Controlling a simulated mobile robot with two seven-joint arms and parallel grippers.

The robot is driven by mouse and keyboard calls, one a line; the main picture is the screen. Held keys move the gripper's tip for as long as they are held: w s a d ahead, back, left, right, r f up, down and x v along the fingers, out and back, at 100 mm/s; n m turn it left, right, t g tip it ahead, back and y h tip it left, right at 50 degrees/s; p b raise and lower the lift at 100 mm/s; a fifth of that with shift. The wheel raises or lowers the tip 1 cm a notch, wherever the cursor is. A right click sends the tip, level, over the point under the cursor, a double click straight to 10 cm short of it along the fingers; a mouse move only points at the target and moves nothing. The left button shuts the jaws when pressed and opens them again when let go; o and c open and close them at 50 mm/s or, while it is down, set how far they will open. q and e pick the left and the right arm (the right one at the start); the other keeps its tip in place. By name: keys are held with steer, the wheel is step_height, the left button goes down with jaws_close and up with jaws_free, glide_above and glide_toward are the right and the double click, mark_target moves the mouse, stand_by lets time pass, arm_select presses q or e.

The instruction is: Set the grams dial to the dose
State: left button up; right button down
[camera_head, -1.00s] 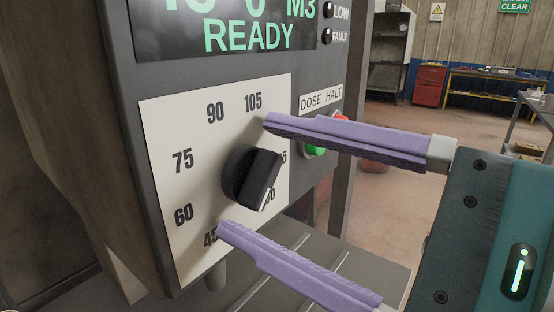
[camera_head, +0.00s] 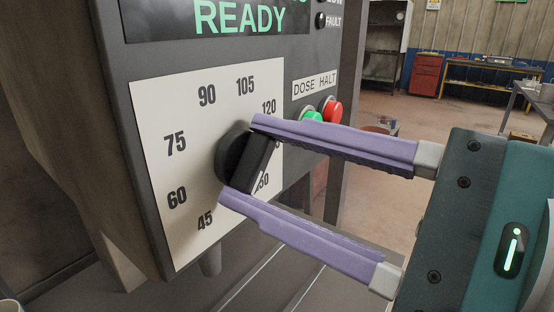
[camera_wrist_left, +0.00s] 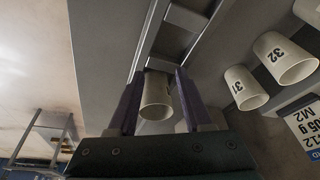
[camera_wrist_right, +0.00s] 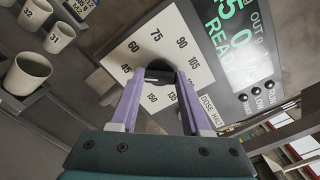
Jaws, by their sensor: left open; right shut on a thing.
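The grams dial is a black knob (camera_head: 232,160) on a white scale plate (camera_head: 150,110) marked from 45 to 150. It also shows in the right wrist view (camera_wrist_right: 158,68). My right gripper (camera_head: 240,158) is shut on the knob, one finger above and one below its raised bar. The bar slants, its lower end beside the 150. I cannot tell its exact pointed reading. In the left wrist view, my left gripper (camera_wrist_left: 157,80) is open, with a plain pale cup (camera_wrist_left: 157,96) between its fingers. The left gripper is outside the head view.
Above the plate a dark display (camera_head: 220,18) reads READY in green. A green button (camera_head: 311,116) and a red button (camera_head: 331,110) sit right of it, near my upper finger. Cups marked 31 (camera_wrist_left: 245,88) and 32 (camera_wrist_left: 285,58) stand beside a label card (camera_wrist_left: 307,125).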

steer(key=shift+m, duration=0.4)
steer(key=m+p, duration=0.2)
steer(key=m, duration=0.2)
steer(key=shift+m, duration=0.3)
steer(key=m+p, duration=0.2)
steer(key=m, duration=0.4)
steer(key=m+p, duration=0.3)
steer(key=m, duration=0.3)
steer(key=shift+m, duration=0.3)
steer(key=m+p, duration=0.1)
steer(key=m, duration=0.3)
steer(key=shift+m+p, duration=0.5)
steer(key=shift+m, duration=0.3)
steer(key=shift+f, duration=0.1)
steer(key=shift+c, duration=1.8)
jaws_free()
